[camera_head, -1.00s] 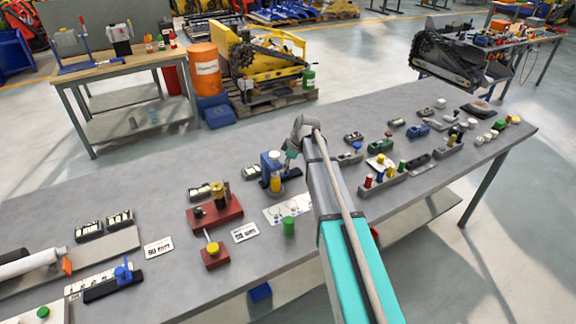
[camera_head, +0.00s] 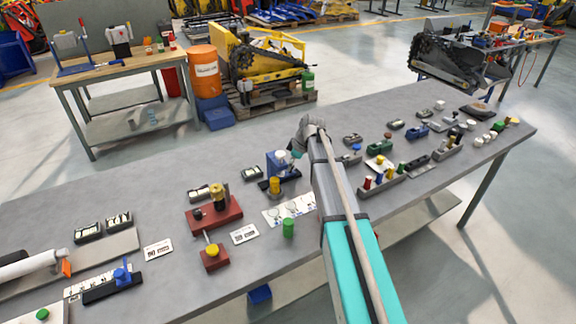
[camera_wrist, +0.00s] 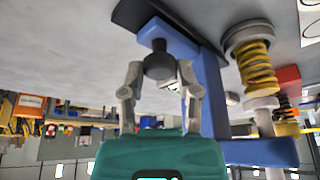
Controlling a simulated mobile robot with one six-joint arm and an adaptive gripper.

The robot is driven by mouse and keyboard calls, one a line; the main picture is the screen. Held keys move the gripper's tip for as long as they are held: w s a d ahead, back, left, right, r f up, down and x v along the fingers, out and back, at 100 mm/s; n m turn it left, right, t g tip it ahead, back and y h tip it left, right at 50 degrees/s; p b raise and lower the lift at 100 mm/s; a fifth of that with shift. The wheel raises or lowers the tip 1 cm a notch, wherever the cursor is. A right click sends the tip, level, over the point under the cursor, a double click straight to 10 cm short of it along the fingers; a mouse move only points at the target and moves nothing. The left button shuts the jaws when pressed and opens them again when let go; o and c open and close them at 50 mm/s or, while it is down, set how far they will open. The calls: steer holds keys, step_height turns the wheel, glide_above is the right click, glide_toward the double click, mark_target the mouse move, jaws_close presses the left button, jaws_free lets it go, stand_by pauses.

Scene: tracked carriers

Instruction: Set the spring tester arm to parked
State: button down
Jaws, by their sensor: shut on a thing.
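The spring tester is a blue frame (camera_head: 273,163) on a dark base, with a yellow spring in front, standing mid-bench in the head view. In the wrist view, which looks upside down, its blue post (camera_wrist: 213,90) and the yellow spring (camera_wrist: 258,68) with pale end caps stand right of my fingers. My gripper (camera_wrist: 158,76) is shut on a dark round knob (camera_wrist: 159,62) beside the blue post. I take this knob for the tester arm's handle; its link to the arm is hidden. In the head view my gripper (camera_head: 294,153) is at the tester's right side, partly hidden by my wrist.
A red fixture (camera_head: 214,214) stands left of the tester. A white printed sheet (camera_head: 285,210) and a green cylinder (camera_head: 288,228) lie in front. Several small parts and grey holders (camera_head: 380,186) crowd the bench on the right. Bare bench (camera_head: 150,190) lies at the back left.

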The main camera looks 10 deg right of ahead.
steer(key=w+d, duration=0.1)
steer(key=d, duration=0.1)
steer(key=w+d, duration=0.1)
steer(key=d, duration=0.2)
steer(key=w+d, duration=0.1)
steer(key=d, duration=0.1)
steer(key=shift+d, duration=0.35)
steer(key=shift+c, duration=1.7)
jaws_free()
steer(key=shift+d, duration=0.15)
steer(key=shift+s, duration=0.1)
